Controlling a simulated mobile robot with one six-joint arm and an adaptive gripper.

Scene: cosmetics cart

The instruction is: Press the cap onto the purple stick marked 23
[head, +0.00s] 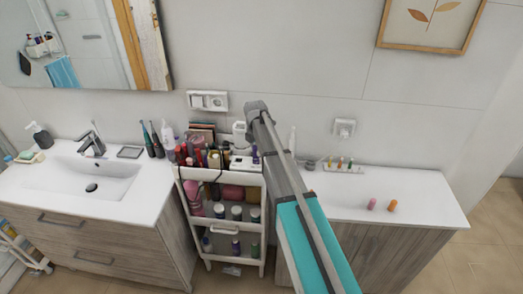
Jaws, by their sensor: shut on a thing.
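My arm reaches up across the middle of the head view, and my gripper (318,163) shows small and partly hidden at the left end of a small white holder (352,169) on the right counter. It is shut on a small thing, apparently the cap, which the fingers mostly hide. Several short coloured sticks stand upright in the holder, with orange, yellow and green tones showing. The purple stick marked 23 cannot be picked out, and no number is readable. Whether the cap touches a stick cannot be told.
A pink cylinder (372,203) and an orange cylinder (393,206) stand on the right counter (430,197), with clear surface around them. A crowded white cart (222,226) stands left of my arm. A sink (90,180) is farther left. A wall socket (344,127) is above the holder.

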